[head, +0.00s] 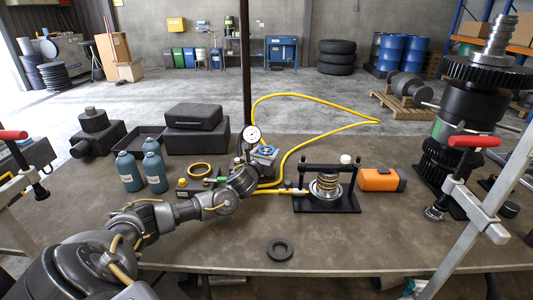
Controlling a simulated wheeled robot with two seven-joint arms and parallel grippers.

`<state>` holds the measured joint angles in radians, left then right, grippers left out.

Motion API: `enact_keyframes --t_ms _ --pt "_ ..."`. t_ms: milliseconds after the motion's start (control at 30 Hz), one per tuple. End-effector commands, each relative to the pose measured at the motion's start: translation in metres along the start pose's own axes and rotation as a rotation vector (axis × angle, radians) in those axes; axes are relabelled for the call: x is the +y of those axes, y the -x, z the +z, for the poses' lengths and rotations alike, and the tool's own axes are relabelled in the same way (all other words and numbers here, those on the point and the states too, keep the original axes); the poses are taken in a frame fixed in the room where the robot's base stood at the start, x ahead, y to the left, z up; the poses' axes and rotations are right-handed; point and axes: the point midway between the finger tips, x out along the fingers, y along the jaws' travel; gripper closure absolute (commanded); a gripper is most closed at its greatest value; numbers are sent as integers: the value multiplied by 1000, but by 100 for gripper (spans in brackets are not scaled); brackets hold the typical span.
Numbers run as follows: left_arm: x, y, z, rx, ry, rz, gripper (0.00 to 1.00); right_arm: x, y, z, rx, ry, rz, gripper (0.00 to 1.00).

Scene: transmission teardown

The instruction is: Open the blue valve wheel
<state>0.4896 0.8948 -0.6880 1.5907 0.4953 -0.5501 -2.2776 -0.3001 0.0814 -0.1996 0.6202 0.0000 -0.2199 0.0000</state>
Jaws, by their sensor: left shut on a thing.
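The blue valve wheel (266,149) sits on top of a small grey block (264,158) in the middle of the workbench, just right of a thin black post. My left arm reaches in from the lower left, and my left gripper (255,158) is at the wheel's near left side, shut on it. The fingertips are small and partly hidden by my wrist. A round white pressure gauge (252,133) stands just left of the wheel. My right gripper is out of view.
A yellow hose (300,96) loops behind the valve. Blue-grey bottles (154,172) and black cases (196,116) are left. A dark ring (279,250) lies on the clear front bench.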

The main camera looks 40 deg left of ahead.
Motion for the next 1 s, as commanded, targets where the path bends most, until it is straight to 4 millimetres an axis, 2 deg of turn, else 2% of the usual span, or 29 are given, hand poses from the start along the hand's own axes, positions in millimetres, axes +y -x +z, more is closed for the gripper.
enact_keyframes --t_ms 33,67,200,567,667,1000 --pt "0 0 1 -1 2 1 65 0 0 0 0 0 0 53" --pt "0 0 1 -1 2 1 38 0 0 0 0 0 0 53" --pt "0 0 1 -1 1 1 20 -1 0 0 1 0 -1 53" --pt "0 5 -1 0 0 1 20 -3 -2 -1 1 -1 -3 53" --pt "0 17 -2 0 -2 0 20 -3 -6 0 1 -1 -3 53" --pt "0 81 -3 1 0 -2 20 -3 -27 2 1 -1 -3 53"
